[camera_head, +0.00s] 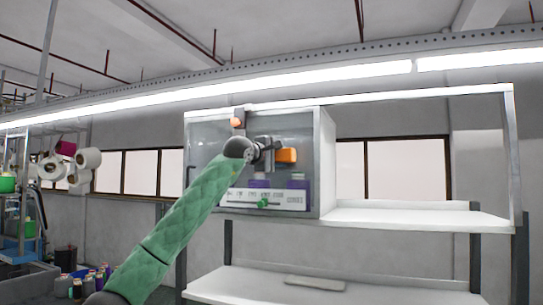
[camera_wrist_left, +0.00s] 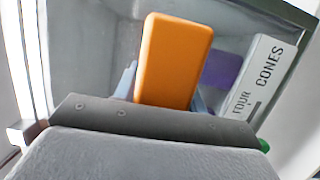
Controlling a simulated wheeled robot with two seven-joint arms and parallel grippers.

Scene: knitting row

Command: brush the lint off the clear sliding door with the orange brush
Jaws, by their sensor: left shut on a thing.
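The orange brush (camera_head: 286,155) is held by my left gripper (camera_head: 268,153) in front of the clear sliding door (camera_head: 207,150) of the cabinet. In the left wrist view the brush (camera_wrist_left: 172,62) stands up between the two fingers, which are shut on it. The door (camera_wrist_left: 85,50) shows behind it, framed in grey. I cannot tell whether the brush touches the door. I cannot make out the lint clearly. My right gripper is not in view.
A white label strip (camera_head: 236,197) with a green piece (camera_head: 263,204) crosses the cabinet's lower front. Purple items (camera_head: 298,185) sit behind it. An open white shelf (camera_head: 410,217) extends right; a lower shelf (camera_head: 235,284) holds a flat grey item (camera_head: 314,283).

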